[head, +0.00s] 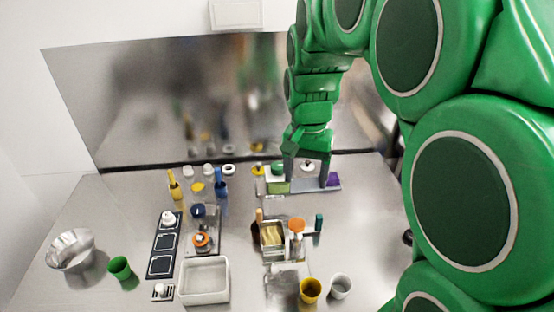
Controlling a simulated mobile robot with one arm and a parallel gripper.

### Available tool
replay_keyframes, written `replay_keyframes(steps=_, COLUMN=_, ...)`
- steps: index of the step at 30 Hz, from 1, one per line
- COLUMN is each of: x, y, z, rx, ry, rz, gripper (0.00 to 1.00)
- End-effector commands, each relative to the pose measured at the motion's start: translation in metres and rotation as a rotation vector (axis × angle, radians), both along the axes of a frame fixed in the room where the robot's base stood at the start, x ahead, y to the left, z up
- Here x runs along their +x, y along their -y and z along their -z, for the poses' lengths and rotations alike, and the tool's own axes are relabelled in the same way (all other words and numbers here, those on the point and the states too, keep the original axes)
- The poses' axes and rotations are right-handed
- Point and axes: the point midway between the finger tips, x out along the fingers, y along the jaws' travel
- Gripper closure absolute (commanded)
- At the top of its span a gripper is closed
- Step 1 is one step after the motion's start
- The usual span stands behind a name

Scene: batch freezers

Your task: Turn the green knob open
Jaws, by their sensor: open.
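Near the back edge of the table stands a low row of fittings with coloured bases. At its left end is a green knob (277,169) above a light green base (277,187). My gripper (306,180) points down over this row, its fingers apart. The green knob is just left of the left finger. A white knob (308,167) shows between the fingers, and a purple base (333,180) is right of the right finger. I cannot tell whether either finger touches anything, nor how the green knob is turned.
Yellow and blue bottles (221,187) stand left of the row. A steel panel (150,100) rises behind.

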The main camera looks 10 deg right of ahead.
Motion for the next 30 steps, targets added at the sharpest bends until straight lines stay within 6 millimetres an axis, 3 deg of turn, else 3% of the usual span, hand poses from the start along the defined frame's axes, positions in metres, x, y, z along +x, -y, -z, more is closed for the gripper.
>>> replay_keyframes(steps=3, x=0.033, y=-0.005, z=0.003, rx=-0.004, ry=0.010, rz=0.049, gripper=0.28)
replay_keyframes(steps=18, x=0.154, y=-0.027, z=0.029, rx=-0.010, ry=0.054, rz=0.266, gripper=0.28)
replay_keyframes(steps=24, x=0.185, y=-0.034, z=0.040, rx=-0.010, ry=0.066, rz=0.328, gripper=0.28)
replay_keyframes(steps=30, x=0.196, y=-0.037, z=0.043, rx=-0.009, ry=0.073, rz=0.350, gripper=0.28)
